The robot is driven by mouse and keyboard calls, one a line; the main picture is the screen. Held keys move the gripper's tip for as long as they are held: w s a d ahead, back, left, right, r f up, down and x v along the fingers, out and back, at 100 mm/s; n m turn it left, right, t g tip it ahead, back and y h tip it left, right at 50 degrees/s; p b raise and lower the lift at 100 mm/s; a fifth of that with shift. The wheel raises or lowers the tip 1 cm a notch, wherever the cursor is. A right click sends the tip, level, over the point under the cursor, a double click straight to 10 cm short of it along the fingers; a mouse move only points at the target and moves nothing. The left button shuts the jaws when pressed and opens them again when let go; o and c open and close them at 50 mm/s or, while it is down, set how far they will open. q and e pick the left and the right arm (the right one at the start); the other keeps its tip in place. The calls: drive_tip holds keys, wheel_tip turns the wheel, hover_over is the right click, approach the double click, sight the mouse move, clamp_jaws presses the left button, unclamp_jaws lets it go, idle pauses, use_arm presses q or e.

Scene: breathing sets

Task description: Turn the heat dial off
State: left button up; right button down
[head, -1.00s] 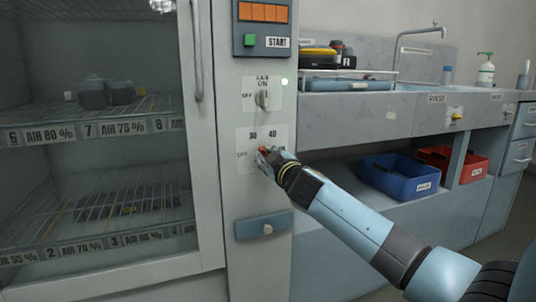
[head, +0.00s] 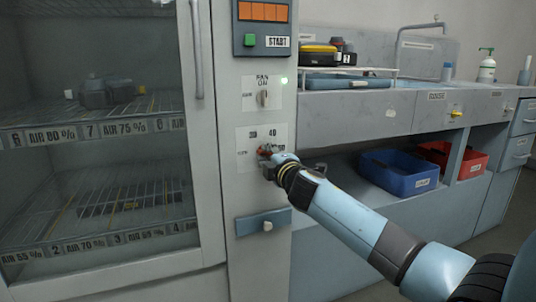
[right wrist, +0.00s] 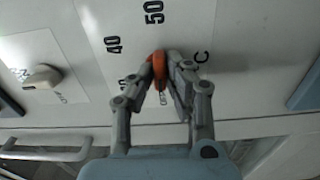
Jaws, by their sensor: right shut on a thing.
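The heat dial (head: 264,149) is a small red-orange knob on a white plate (head: 248,136) marked OFF, 30, 40 and 50, on the cabinet's front panel. My right gripper (head: 270,164) is at this plate and covers most of the dial in the head view. In the right wrist view the dial's orange grip (right wrist: 158,64) sits between the two grey fingers of my right gripper (right wrist: 166,72), which are shut on it. The fingers hide part of the dial, and I cannot tell exactly which mark it points to. My left gripper is not in view.
Above is the fan switch (head: 263,98), with a green light beside it, and the START panel (head: 263,41). Below is a blue latch plate (head: 263,224). A glass-doored cabinet (head: 197,130) stands left. Blue (head: 400,181) and red (head: 470,163) bins sit under the counter at right.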

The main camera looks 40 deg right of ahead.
drive_tip(key=shift+f+n, duration=0.2)
drive_tip(key=shift+n, duration=0.2)
drive_tip(key=c, duration=1.3)
unclamp_jaws()
drive_tip(key=shift+r, duration=0.1)
drive_tip(key=shift+c, duration=0.2)
drive_tip(key=shift+s, duration=0.15)
drive_tip(key=v, duration=1.1)
drive_tip(key=shift+s+a, duration=0.2)
drive_tip(key=shift+s, duration=0.2)
